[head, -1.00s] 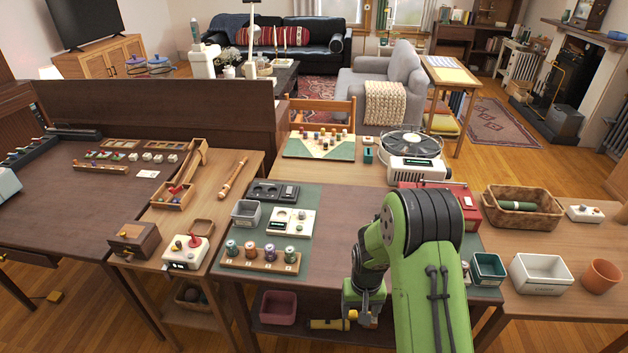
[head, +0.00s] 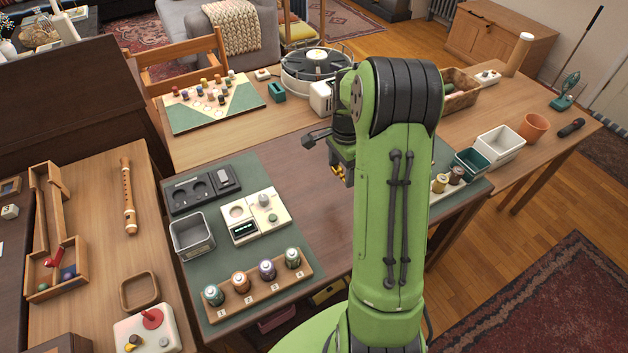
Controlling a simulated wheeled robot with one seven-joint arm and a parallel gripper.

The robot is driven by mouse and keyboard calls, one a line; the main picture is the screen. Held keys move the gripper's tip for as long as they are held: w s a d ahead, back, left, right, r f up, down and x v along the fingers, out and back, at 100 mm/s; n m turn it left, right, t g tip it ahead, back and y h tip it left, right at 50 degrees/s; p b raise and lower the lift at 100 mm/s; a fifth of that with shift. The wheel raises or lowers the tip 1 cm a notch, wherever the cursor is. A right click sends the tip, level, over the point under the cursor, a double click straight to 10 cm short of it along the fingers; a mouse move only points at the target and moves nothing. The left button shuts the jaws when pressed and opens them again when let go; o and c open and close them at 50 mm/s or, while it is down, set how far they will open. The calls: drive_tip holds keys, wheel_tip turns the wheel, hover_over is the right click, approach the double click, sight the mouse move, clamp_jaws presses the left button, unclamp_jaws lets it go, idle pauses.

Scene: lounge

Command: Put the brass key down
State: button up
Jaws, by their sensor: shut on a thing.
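My gripper (head: 342,166) is in the middle of the head view, partly hidden behind my green arm. It is shut on a small brass-yellow thing, the brass key (head: 338,172), of which only a little shows. The gripper and key appear above the brown middle of the green-edged table (head: 318,225). I cannot tell the exact height of the key above the surface.
A turntable (head: 318,66) stands behind. My arm hides part of the table. The brown middle looks clear.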

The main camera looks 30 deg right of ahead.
sight(340, 198)
wheel_tip(340, 198, down, 9)
drive_tip(key=shift+s+d+f+b, duration=0.1)
drive_tip(key=shift+s+f+b, duration=0.05)
drive_tip(key=shift+b, duration=1.05)
drive_tip(key=o, duration=0.6)
drive_tip(key=shift+f, duration=0.1)
drive_tip(key=o, duration=0.5)
